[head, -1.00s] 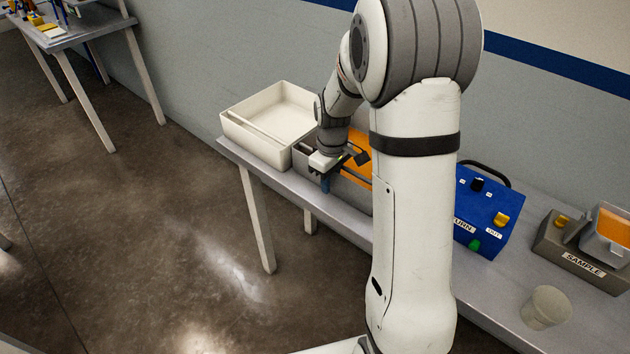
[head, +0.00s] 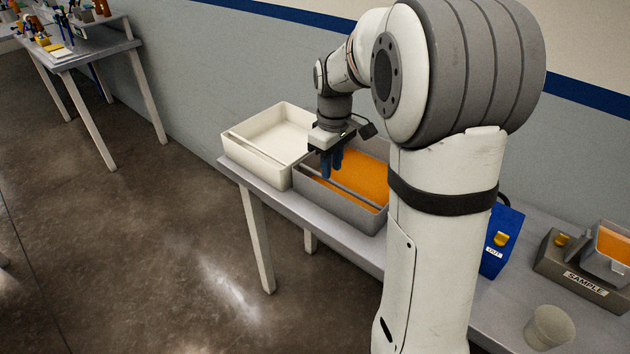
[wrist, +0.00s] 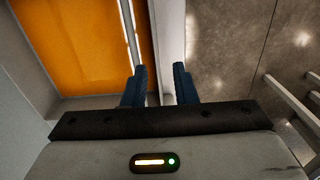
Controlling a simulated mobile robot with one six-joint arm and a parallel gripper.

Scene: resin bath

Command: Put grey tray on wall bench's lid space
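The grey tray (head: 350,213) holds orange liquid and stands on the wall bench (head: 355,247), partly hidden by my arm. My gripper (head: 331,174) points down over the tray's left end, its blue fingers above the rim. In the wrist view my gripper (wrist: 160,72) has its two fingers apart with nothing held between them. I cannot make out a marked lid space.
A white tray (head: 262,158) sits close to the grey tray's left, at the bench end. To the right are a blue box (head: 503,240), a SAMPLE unit (head: 580,272) and a cup (head: 549,327). Another table (head: 85,52) stands far left.

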